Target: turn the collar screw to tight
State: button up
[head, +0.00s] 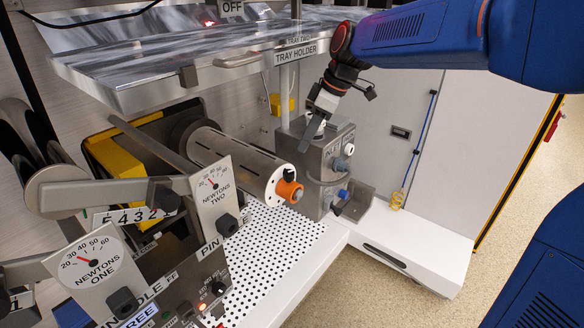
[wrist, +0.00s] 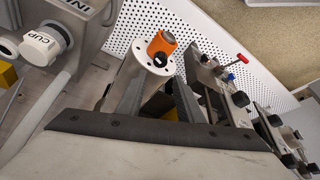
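A grey cylinder (head: 235,160) ends in a pale face with an orange knob (head: 288,190) on it. A small black knob (head: 289,175), which looks like the collar screw, sits beside the orange knob. The wrist view shows the orange knob (wrist: 162,43) and the pale end face (wrist: 150,58) beyond my fingers. My gripper (head: 313,132) hangs over the top of the grey control box, above and right of the cylinder's end. In the wrist view, my gripper's (wrist: 158,85) fingers look spread, with nothing clearly held between them. The screw's setting is not readable.
The grey control box (head: 322,165) with several knobs stands right of the cylinder. The tray holder (head: 200,75) overhangs behind. Two dial panels (head: 215,192) stand at front left. A perforated white deck (head: 265,250) lies bare below. A white CUP knob (wrist: 42,47) shows at upper left.

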aim_at(289, 172)
jog(key=x, duration=1.1)
jog(key=shift+a+f, duration=0.2)
jog(key=shift+f, duration=0.1)
jog(key=c, duration=0.8)
